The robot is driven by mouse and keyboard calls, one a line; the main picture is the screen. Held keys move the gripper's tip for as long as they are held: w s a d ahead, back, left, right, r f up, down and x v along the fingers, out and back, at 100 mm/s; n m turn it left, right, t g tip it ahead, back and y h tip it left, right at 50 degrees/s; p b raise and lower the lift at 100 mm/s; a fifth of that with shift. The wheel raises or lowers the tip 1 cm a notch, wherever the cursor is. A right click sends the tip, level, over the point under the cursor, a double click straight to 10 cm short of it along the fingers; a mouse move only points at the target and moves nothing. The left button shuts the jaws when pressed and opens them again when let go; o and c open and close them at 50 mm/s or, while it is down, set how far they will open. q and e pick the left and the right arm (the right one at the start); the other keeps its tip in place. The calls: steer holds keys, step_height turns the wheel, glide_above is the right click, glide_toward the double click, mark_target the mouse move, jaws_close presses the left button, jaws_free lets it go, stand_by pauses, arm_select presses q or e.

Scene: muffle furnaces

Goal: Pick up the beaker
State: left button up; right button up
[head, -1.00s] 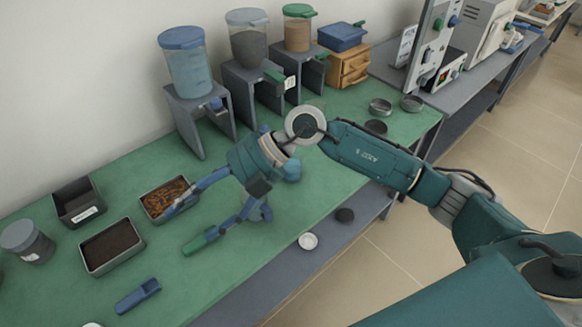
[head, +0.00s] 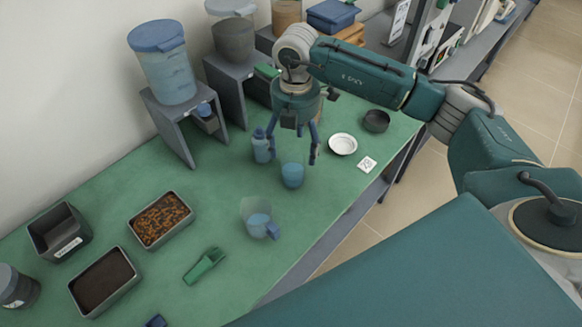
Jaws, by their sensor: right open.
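A small blue cup-shaped vessel (head: 292,176) stands upright on the green table. A clear beaker-like jug (head: 256,212) with a blue lower part and a blue handle stands nearer, to its lower left. I cannot tell for sure which of the two is the beaker. My right gripper (head: 292,158) points down with its fingers spread, one to each side just above and behind the blue vessel. It is open and holds nothing; whether a finger touches the vessel is unclear. A blue bottle (head: 261,146) stands close by the left finger. My left gripper is not in view.
A white dish (head: 343,144), a dark bowl (head: 376,121) and a small label card (head: 367,163) lie to the right near the table edge. A green scoop (head: 204,265) and trays of brown pellets (head: 160,219) and dark powder (head: 103,282) lie left. Dispensers stand behind.

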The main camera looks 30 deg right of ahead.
mark_target(293, 161)
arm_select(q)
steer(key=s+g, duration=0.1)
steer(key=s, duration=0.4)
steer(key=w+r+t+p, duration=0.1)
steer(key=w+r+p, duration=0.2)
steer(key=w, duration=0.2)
arm_select(e)
steer(key=f, duration=0.7)
steer(key=shift+w+f, duration=0.1)
steer(key=shift+w, duration=0.3)
steer(key=shift+f, duration=0.4)
steer(key=shift+c, duration=0.3)
steer(key=c, duration=0.9)
jaws_close()
steer(key=shift+w, duration=0.1)
steer(key=shift+r, duration=0.3)
arm_select(q)
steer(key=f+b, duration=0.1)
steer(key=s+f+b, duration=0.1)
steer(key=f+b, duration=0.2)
steer(key=b, duration=0.1)
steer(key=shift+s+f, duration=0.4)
arm_select(e)
step_height(293, 161, up, 20)
steer(key=shift+f, duration=0.25)
